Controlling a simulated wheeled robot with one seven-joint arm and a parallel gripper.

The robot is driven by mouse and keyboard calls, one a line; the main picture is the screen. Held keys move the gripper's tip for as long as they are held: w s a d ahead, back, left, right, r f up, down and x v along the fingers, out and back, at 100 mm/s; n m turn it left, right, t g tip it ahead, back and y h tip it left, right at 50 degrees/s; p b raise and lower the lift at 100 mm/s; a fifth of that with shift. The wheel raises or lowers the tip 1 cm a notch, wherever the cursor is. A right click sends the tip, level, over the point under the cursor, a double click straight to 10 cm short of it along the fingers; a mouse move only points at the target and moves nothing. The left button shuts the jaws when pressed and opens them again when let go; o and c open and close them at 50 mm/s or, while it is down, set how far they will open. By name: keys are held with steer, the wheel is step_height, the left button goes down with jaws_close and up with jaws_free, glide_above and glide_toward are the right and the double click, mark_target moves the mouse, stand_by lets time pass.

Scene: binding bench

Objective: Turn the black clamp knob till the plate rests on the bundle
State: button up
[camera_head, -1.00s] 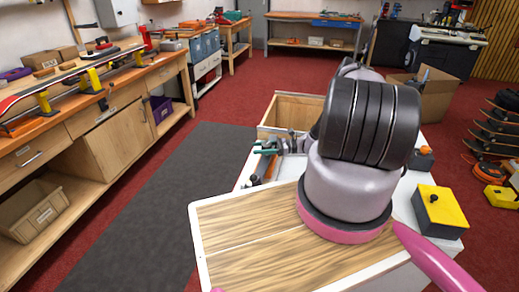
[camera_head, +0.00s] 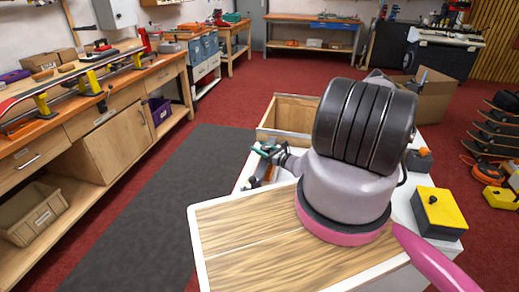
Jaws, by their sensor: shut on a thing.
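My gripper (camera_head: 264,152) reaches out to the left from behind my large arm link, over the far left part of the white bench. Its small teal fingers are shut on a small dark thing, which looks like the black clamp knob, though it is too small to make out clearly. A grey and dark clamp part (camera_head: 254,178) shows just below the gripper. The clamp plate and the bundle cannot be made out; my arm hides much of the bench behind it.
An open wooden box (camera_head: 292,112) stands behind the gripper. A cardboard box (camera_head: 437,95) is farther back. Dark mat on the left is clear.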

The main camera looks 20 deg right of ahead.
mark_target(269, 152)
steer(key=shift+w+d+r+m+t+h, duration=0.15)
steer(key=shift+m+t+h, duration=0.2)
steer(key=shift+m+h, duration=0.35)
steer(key=shift+w+d+r+m+t+h, duration=0.1)
steer(key=shift+m+t+h, duration=0.3)
steer(key=shift+h, duration=0.5)
steer(key=o, duration=1.4)
steer(key=shift+f, duration=0.1)
steer(key=shift+s+d, duration=0.1)
steer(key=shift+s, duration=0.15)
steer(key=v, duration=1)
steer(key=shift+s, duration=0.2)
